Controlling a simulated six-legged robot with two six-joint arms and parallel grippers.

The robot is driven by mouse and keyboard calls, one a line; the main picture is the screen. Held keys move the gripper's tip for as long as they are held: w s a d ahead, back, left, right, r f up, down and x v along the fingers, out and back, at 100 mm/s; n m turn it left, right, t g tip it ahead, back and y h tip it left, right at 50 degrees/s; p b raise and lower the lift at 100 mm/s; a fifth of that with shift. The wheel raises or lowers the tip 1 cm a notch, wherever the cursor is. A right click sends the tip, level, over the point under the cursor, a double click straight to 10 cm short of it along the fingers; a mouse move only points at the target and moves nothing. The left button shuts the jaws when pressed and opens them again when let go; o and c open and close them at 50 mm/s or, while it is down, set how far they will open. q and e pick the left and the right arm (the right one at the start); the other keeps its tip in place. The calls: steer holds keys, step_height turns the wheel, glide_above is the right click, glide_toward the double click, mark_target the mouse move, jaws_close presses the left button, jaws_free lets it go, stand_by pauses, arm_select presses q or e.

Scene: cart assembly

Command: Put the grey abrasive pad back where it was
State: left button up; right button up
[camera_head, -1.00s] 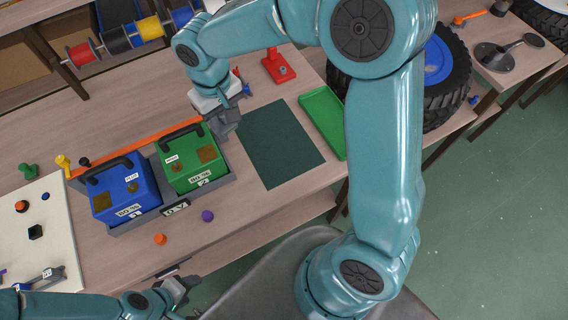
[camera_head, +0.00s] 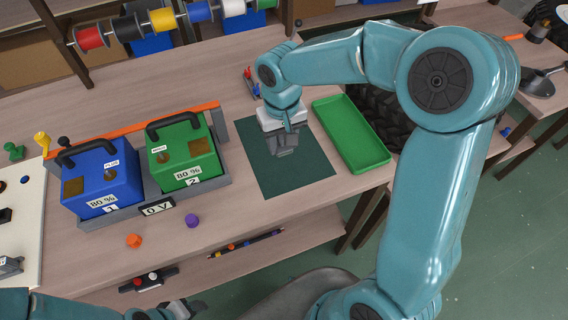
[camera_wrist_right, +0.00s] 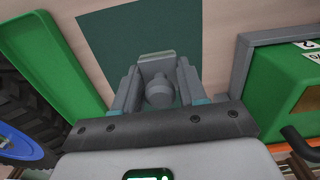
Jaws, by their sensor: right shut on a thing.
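My right gripper (camera_head: 285,148) is over the dark green mat (camera_head: 318,172), pointing down. In the right wrist view its fingers (camera_wrist_right: 157,88) are shut on the grey abrasive pad (camera_wrist_right: 157,58), which has a rounded grey knob between the fingers. The mat shows beyond the pad in that view. In the head view the pad is hard to tell apart from the grey fingers, and I cannot tell whether it touches the mat. My left gripper (camera_head: 178,309) is low at the bottom edge, partly cut off; its jaws are unclear.
A green tray (camera_head: 378,158) lies right of the mat. A blue battery (camera_head: 100,182) and a green battery (camera_head: 188,160) stand in a grey holder (camera_head: 222,168) to the left. An orange knob (camera_head: 134,241) and a purple knob (camera_head: 192,221) lie in front. Spools (camera_head: 162,20) hang behind.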

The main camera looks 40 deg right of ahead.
glide_above(283, 170)
step_height(283, 170, down, 4)
steer(key=shift+w+f, duration=0.1)
steer(key=shift+f, duration=0.15)
step_height(283, 170, down, 4)
steer(key=shift+r, duration=0.25)
steer(key=shift+d+f, duration=0.1)
steer(key=shift+f, duration=0.4)
steer(key=shift+r, duration=0.1)
steer(key=shift+b, duration=0.3)
steer(key=o, duration=1.1)
steer(key=shift+f, duration=0.2)
